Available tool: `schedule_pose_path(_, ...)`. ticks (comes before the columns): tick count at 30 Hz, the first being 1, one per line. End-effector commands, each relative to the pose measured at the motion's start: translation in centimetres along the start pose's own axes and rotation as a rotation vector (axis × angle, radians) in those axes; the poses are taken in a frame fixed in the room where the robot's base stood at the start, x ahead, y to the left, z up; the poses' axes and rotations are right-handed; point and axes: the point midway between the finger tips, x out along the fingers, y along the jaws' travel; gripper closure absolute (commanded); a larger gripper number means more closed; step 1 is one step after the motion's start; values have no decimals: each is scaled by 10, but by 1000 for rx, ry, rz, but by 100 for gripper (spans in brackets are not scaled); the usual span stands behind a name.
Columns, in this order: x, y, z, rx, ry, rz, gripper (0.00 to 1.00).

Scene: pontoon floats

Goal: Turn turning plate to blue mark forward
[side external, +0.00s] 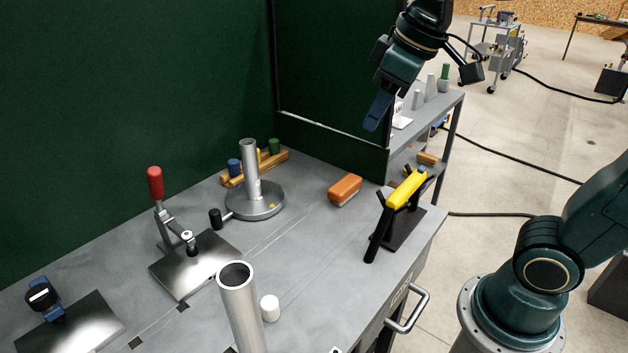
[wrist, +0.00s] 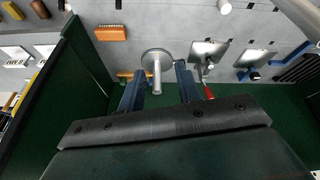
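The turning plate (side external: 268,212) is a grey metal disc on the bench with an upright tube in its middle. A short handle with a black knob (side external: 215,218) points left from it. The plate also shows in the wrist view (wrist: 147,56), beyond my fingers. My gripper (side external: 376,122) is high above the bench, right of the plate and apart from it. In the wrist view my two blue fingers (wrist: 159,70) are spread, with nothing held between them.
A wooden rack (side external: 232,181) with coloured pegs stands behind the plate. An orange block (side external: 345,189) and a yellow-topped black stand (side external: 405,190) are to the right. A red-handled clamp (side external: 156,185) is left; a tall tube (side external: 240,305) stands in front. Green walls (side external: 140,90) close the back.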

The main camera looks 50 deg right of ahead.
Motion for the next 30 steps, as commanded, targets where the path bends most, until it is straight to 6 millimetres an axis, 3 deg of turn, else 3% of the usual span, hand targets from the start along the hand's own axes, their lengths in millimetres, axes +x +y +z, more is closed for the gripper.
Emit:
schedule_pose_path(14,35,4,-110,-228,-96,-43,66)
schedule_pose_path(30,120,-8,-207,-486,-194,-109,66)
